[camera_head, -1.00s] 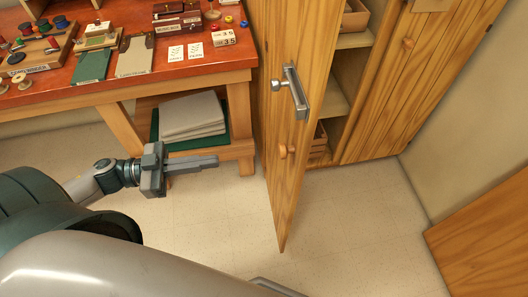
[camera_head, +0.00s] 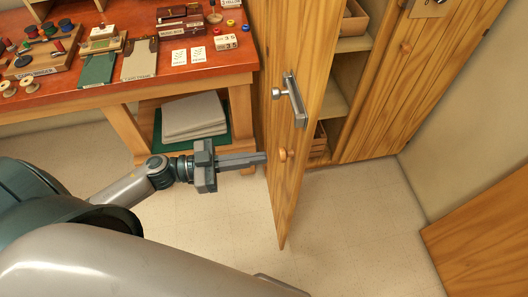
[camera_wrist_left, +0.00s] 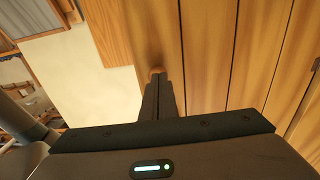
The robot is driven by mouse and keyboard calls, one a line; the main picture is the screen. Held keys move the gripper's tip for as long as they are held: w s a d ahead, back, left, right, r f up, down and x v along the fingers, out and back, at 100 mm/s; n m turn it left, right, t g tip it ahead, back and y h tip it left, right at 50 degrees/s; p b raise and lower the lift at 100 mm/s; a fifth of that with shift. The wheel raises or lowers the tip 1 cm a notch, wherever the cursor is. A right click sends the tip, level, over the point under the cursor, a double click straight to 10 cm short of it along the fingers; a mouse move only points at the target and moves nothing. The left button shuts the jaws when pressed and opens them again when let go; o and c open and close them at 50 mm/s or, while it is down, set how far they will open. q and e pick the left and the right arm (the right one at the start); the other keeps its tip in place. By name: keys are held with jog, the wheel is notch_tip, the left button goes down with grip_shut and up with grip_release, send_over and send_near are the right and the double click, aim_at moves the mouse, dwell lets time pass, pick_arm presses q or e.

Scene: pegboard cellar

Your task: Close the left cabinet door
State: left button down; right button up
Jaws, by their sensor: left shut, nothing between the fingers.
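The left cabinet door (camera_head: 287,197) is wooden and stands open, swung out from the cabinet. Its face carries a grey metal lever handle (camera_head: 293,100) and a small round wooden knob (camera_head: 283,154) below it. My left gripper (camera_head: 263,158) is shut and empty, pointing right at the door at about knob height, with its tips close to the door. Whether they touch it I cannot tell. In the left wrist view the shut fingers (camera_wrist_left: 164,84) point at the wooden knob (camera_wrist_left: 157,70), partly hidden behind the tips. My right gripper is not in view.
A workbench (camera_head: 212,77) with a red top holding small items stands left of the door; folded grey cloth (camera_head: 194,117) lies on its lower shelf. The cabinet's closed right door (camera_head: 410,85) is beside the open shelves (camera_head: 350,44). The floor in front is clear.

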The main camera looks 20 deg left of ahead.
pick_arm(q)
jog(key=shift+p+x, duration=0.35)
jog(key=shift+x, duration=0.95)
jog(key=shift+w, duration=0.1)
